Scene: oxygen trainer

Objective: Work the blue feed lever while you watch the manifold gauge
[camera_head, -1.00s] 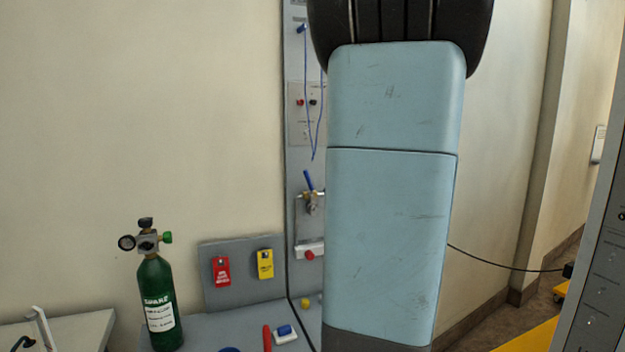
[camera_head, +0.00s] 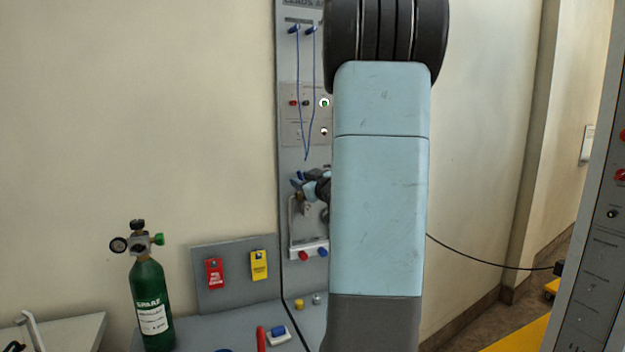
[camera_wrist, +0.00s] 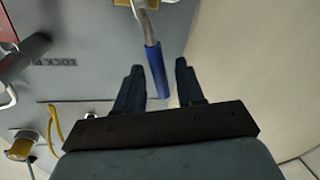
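The blue feed lever (camera_wrist: 153,62) is in the wrist view, a blue sleeve on a bent metal rod. My gripper (camera_wrist: 160,68) is open, with its two dark fingers on either side of the lever's free end. A gap shows between the lever and the right finger; I cannot tell whether the left finger touches it. In the head view, my gripper (camera_head: 313,186) is at the panel by the valve, partly behind my arm, and the lever is hard to separate from it. I cannot make out the manifold gauge; my arm hides part of the panel.
A green spare cylinder (camera_head: 151,303) with its own small gauge (camera_head: 118,245) stands at left. Red (camera_head: 215,273) and yellow (camera_head: 259,265) tags hang on a grey board. A green round indicator (camera_head: 324,102) shows on the panel. A grey cabinet (camera_head: 592,270) stands at right.

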